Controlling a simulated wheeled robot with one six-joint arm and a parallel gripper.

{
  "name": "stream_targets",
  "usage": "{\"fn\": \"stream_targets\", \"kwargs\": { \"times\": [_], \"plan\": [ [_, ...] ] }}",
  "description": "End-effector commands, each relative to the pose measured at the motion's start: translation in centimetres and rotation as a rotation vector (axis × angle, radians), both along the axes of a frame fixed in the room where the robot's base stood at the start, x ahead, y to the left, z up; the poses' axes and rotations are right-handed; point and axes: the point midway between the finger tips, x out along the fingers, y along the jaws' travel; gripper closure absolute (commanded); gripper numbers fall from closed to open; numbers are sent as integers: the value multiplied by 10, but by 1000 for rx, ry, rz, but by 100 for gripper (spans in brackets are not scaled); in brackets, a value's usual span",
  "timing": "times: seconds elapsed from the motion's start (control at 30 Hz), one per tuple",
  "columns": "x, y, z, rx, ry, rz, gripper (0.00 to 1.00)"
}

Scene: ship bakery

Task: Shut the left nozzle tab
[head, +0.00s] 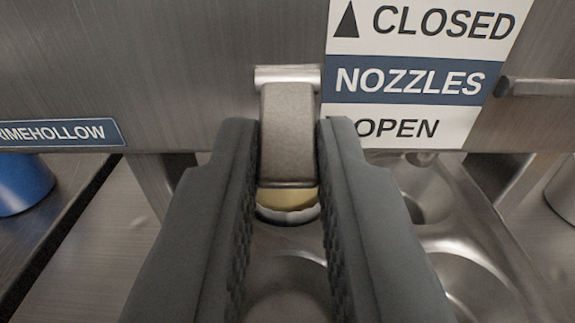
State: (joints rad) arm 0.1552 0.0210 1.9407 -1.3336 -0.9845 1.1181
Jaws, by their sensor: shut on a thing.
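The left nozzle tab (288,150) is a grey-brown plate hanging down from a silver hinge bar (287,75) on the steel front panel. It stands left of the lower, OPEN part of the nozzle label. My gripper (289,125) has its two dark fingers on either side of the tab, shut on it. The label (410,80) reads CLOSED with an up arrow at the top, NOZZLES in the middle and OPEN at the bottom. The fingers cover the label's lower left corner.
Another metal bar (550,88) sticks out at the right edge of the panel. Below are a steel tray with round hollows (470,275) and a pale yellow thing with a white rim (300,200). A blue container (22,187) stands at the left under a nameplate (60,133).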

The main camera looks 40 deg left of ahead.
Motion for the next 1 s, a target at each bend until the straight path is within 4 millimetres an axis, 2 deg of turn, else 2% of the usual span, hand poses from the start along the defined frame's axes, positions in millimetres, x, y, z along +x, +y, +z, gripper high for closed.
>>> {"fn": "stream_targets", "kwargs": {
  "times": [1.0],
  "plan": [
    [2,1,30,-459,452,-2,100]
  ]
}}
